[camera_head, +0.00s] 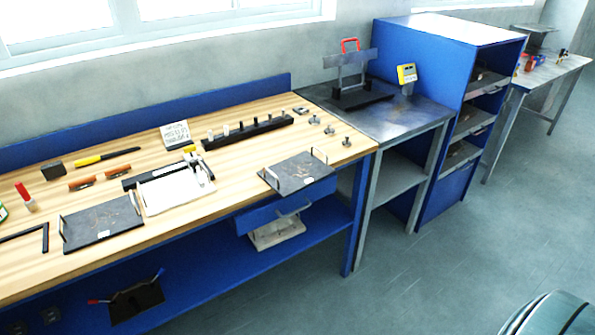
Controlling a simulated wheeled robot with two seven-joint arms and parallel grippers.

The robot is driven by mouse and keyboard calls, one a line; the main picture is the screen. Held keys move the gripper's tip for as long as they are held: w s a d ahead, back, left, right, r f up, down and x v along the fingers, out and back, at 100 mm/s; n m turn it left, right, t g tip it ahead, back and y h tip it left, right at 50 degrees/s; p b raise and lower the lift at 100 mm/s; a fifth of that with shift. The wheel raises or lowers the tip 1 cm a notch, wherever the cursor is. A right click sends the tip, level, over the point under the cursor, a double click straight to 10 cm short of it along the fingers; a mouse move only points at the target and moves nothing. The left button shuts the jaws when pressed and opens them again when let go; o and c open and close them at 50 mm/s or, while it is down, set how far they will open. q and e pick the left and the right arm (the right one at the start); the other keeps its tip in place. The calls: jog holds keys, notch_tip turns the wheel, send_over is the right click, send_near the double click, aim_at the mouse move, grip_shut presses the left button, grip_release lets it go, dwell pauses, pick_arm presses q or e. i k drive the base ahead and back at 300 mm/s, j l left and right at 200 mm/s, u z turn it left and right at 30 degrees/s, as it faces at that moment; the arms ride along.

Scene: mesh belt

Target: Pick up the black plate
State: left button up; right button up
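Two flat black plates lie on the wooden workbench top. One black plate (101,222) is at the left front, with a metal handle at each end and a small light label near its front edge. The other black plate (297,174) is at the right front edge of the bench, also with metal handles and a small label. Both lie flat, and nothing rests on them. Neither of my grippers shows in the head view.
A white sheet with a metal tool (178,188) lies between the plates. Behind are a black holder with pegs (245,131), a yellow-handled tool (105,156) and a small sign (176,135). A metal table (424,113) and blue cabinet (435,48) stand right.

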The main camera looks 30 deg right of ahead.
aim_at(289, 176)
jog(key=i+l+u, duration=0.15)
jog(key=l, duration=1.25)
jog(key=i+l+u, duration=0.15)
jog(key=l, duration=1.25)
jog(key=k, duration=0.05)
